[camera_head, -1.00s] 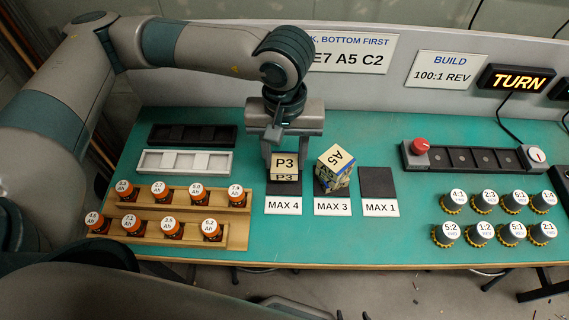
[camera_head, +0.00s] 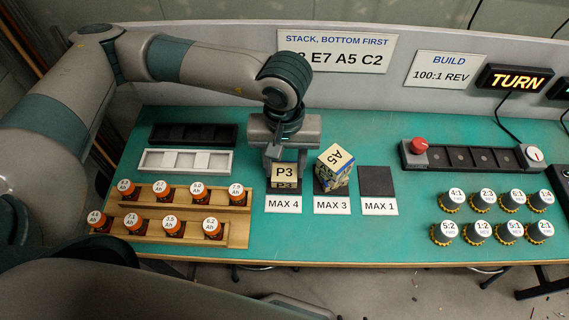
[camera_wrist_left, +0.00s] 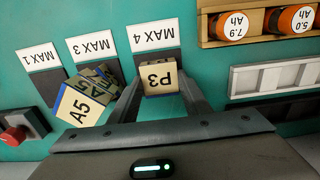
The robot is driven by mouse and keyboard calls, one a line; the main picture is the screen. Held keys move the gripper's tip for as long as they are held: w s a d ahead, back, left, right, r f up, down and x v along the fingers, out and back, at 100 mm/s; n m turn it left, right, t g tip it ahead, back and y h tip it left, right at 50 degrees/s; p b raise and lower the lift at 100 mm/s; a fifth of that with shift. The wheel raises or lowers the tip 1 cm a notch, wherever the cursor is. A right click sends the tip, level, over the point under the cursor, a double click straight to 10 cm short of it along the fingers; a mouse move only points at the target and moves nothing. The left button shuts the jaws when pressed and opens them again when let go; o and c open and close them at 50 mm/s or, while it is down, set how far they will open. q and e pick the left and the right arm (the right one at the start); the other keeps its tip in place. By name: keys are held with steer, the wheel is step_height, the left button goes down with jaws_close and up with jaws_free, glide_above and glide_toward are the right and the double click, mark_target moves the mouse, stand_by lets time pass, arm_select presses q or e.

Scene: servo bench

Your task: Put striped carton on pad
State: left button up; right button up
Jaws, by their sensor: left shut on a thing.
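The P3 carton (camera_head: 284,171) has a cream top, and its small visible front is dark, with a label; I cannot make out stripes clearly. My left gripper (camera_head: 284,178) is shut on it, a finger at each side, as the left wrist view also shows the carton (camera_wrist_left: 160,77) between the fingers (camera_wrist_left: 160,92). The carton is upright over the dark MAX 4 pad (camera_wrist_left: 155,58), largely hiding it in the head view. I cannot tell whether it touches the pad. My right gripper is not in view.
A camouflage-patterned A5 carton (camera_head: 333,168) sits askew on the MAX 3 pad, close right of the held carton. The MAX 1 pad (camera_head: 377,181) is empty. Orange-based jars stand on a wooden rack (camera_head: 238,232) at left. A sign (camera_head: 335,50) hangs behind.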

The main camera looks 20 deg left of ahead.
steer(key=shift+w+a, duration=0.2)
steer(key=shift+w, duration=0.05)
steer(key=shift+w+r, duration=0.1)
arm_select(q)
steer(key=o, duration=1.1)
steer(key=shift+c, duration=0.2)
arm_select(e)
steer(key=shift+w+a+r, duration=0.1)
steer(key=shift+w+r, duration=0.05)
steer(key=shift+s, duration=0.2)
